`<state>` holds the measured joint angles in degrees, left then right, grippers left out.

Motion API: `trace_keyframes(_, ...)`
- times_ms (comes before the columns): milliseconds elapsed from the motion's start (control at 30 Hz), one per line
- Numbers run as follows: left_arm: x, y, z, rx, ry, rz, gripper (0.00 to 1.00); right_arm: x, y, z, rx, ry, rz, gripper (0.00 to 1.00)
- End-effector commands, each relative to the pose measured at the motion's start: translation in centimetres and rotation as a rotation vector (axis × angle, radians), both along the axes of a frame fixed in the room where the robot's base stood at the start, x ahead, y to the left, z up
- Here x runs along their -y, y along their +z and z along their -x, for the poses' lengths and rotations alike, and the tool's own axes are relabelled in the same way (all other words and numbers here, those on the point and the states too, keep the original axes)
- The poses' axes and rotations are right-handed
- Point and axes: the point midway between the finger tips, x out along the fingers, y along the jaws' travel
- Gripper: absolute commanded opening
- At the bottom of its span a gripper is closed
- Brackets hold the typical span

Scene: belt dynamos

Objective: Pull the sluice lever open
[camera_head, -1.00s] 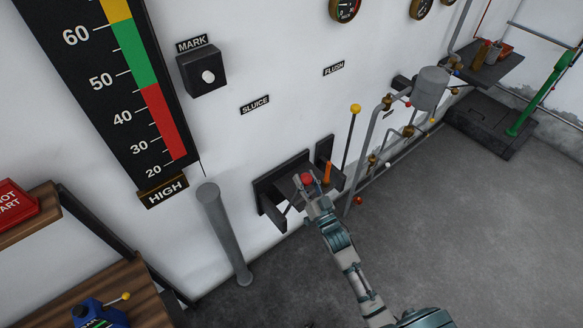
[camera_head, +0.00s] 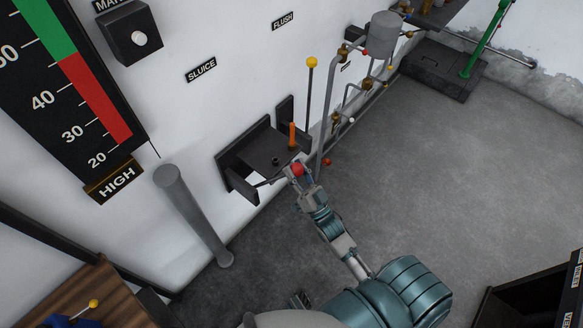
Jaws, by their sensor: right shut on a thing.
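The sluice lever's red ball knob (camera_head: 297,169) sits at the front right edge of its dark wall bracket (camera_head: 237,178), below the SLUICE sign (camera_head: 201,69). My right gripper (camera_head: 298,177) is shut on the red knob, with its fingers around it and the knob's top showing. The lever's rod is mostly hidden by the bracket and gripper. A small dark part, perhaps my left gripper (camera_head: 300,300), shows at the bottom edge; its jaws cannot be made out.
An orange handle (camera_head: 292,135) stands upright on the bracket, close to my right gripper. A tall yellow-knobbed rod (camera_head: 310,90) and pipes (camera_head: 332,118) are just beyond. A grey post (camera_head: 192,213) stands left. The floor (camera_head: 440,180) to the right is clear.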

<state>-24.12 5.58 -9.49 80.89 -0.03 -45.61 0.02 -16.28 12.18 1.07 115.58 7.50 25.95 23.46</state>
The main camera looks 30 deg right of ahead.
Motion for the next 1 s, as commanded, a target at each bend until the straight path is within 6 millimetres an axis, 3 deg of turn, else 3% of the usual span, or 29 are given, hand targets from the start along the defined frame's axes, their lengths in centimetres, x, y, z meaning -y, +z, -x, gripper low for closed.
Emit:
trace_keyframes(300,0.0,-0.1,0.0,-0.002,0.000,0.000,0.40,0.1,-0.7,0.3,-0.011,0.000,-0.001,0.00)
trace_keyframes(333,0.0,-0.1,0.0,-0.002,0.000,0.000,0.40,0.1,-0.7,0.3,-0.012,0.000,-0.001,0.50)
trace_keyframes(400,0.0,-0.1,-0.1,-0.001,0.000,0.000,0.40,0.1,-0.7,0.2,-0.012,0.000,-0.001,0.67)
trace_keyframes(767,0.1,-0.1,0.0,-0.002,0.000,0.001,0.40,0.0,-0.7,0.2,-0.012,0.000,0.000,0.67)
trace_keyframes(1000,0.0,-0.1,0.0,-0.001,0.000,0.001,0.40,0.5,-2.9,3.7,-0.015,-0.001,0.000,0.67)
